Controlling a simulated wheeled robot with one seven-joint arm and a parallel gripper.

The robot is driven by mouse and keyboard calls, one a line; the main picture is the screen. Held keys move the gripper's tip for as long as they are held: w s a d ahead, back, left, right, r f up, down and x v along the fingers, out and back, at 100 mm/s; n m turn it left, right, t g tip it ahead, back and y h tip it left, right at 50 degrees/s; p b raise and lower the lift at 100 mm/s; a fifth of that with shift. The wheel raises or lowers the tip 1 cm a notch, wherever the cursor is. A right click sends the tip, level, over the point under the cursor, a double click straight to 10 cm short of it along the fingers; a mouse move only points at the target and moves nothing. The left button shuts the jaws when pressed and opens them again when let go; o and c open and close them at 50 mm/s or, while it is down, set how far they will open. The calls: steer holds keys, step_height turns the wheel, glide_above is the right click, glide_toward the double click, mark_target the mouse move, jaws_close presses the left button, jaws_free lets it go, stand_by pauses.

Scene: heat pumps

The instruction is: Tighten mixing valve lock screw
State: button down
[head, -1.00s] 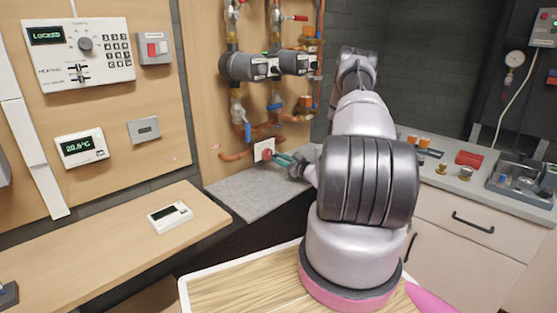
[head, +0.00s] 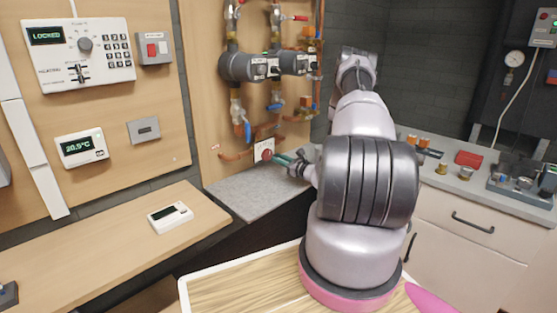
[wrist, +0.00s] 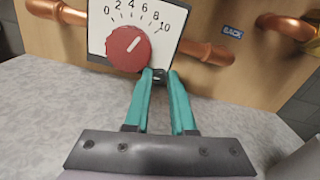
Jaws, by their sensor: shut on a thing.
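The mixing valve's red knob (wrist: 128,48) sits on a white scale plate (wrist: 178,14) marked 0 to 10, and its white pointer aims up and right, around 6 to 8. A small dark lock screw (wrist: 159,75) is at the plate's lower edge, just right of and below the knob. My gripper (wrist: 158,82) has its teal fingers shut on this screw, which is mostly hidden between the tips. In the head view, my gripper (head: 276,158) reaches the plate (head: 262,146) from the right. The red knob (head: 267,154) is small there.
Copper pipe (wrist: 208,52) runs behind the plate, with a blue "BACK" label (wrist: 232,32) to the right. A grey worktop (head: 245,191) lies below. Grey pumps (head: 240,67) and valves hang above. A wooden table (head: 100,245) with a white handheld device (head: 170,217) stands at left.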

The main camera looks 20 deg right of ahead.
steer(key=c, duration=0.8)
jaws_free()
steer(key=shift+o, duration=0.2)
